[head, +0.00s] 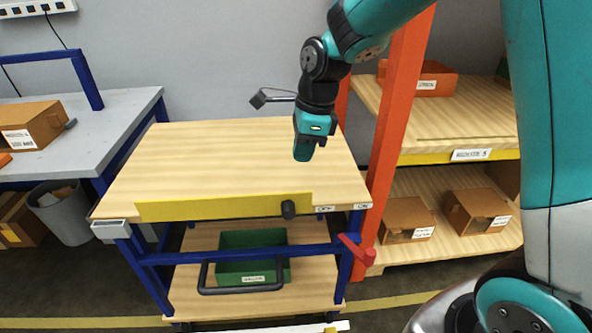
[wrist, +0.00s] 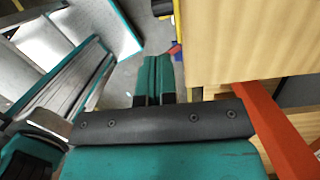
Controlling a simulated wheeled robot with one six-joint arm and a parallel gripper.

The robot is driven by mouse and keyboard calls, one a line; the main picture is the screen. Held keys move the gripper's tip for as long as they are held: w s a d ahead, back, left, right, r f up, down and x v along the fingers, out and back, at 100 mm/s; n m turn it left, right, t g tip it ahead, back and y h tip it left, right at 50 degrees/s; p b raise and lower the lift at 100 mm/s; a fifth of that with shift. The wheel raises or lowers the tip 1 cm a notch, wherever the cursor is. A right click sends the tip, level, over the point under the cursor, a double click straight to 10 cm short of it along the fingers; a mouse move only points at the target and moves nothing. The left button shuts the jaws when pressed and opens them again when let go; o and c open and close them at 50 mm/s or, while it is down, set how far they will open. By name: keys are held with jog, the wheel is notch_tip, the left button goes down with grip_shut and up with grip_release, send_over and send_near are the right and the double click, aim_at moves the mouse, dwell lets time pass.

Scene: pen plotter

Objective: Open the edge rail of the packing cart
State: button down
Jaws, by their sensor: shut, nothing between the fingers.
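The packing cart has a wooden top (head: 225,150) on a blue frame. Its edge rail (head: 225,207) is a yellow strip along the front edge, with a black knob (head: 289,209) near its right end. Two small labels sit on the front edge right of the knob; their text is too small to read surely. My gripper (head: 303,152) points down over the right part of the top, behind the rail and apart from the knob. In the wrist view its teal fingers (wrist: 153,82) are together and empty, and the wooden top (wrist: 245,40) shows to their right.
An orange post (head: 392,130) of the shelf rack stands close right of the cart. A red lever (head: 355,248) is on the cart's right front leg. A black handle (head: 245,291) and a green bin (head: 254,242) are below the top. The top's surface is clear.

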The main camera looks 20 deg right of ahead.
aim_at(294, 208)
jog(key=f, duration=0.4)
jog(key=a+f, duration=0.1)
jog(key=f, duration=0.3)
jog(key=a+f, duration=0.1)
jog(key=f, duration=0.4)
jog(key=shift+w+a+b, duration=0.2)
jog(key=shift+w+b, duration=0.1)
notch_tip(294, 208, down, 6)
jog(key=shift+r+b, duration=0.1)
jog(key=shift+b, duration=0.9)
notch_tip(294, 208, up, 14)
jog(key=d+p, duration=0.2)
jog(key=p, duration=0.2)
jog(key=shift+s+d, duration=0.25)
jog(key=shift+s, duration=0.2)
jog(key=s+a+r+n+y+p, duration=0.1)
jog(key=s+a+r+n+p, duration=0.1)
jog(key=s+r+n, duration=0.6)
jog(key=s+a+r+n+y+p, duration=0.1)
jog(key=s+a+r+n+p, duration=0.1)
jog(key=s+a+r+n, duration=0.3)
jog(key=s+r+n, duration=0.4)
jog(key=s+n, duration=0.6)
jog(key=n, duration=0.5)
jog(key=shift+s+a+r+n+g, duration=0.25)
jog(key=shift+a+r+n+g, duration=0.05)
jog(key=shift+n+g, duration=0.1)
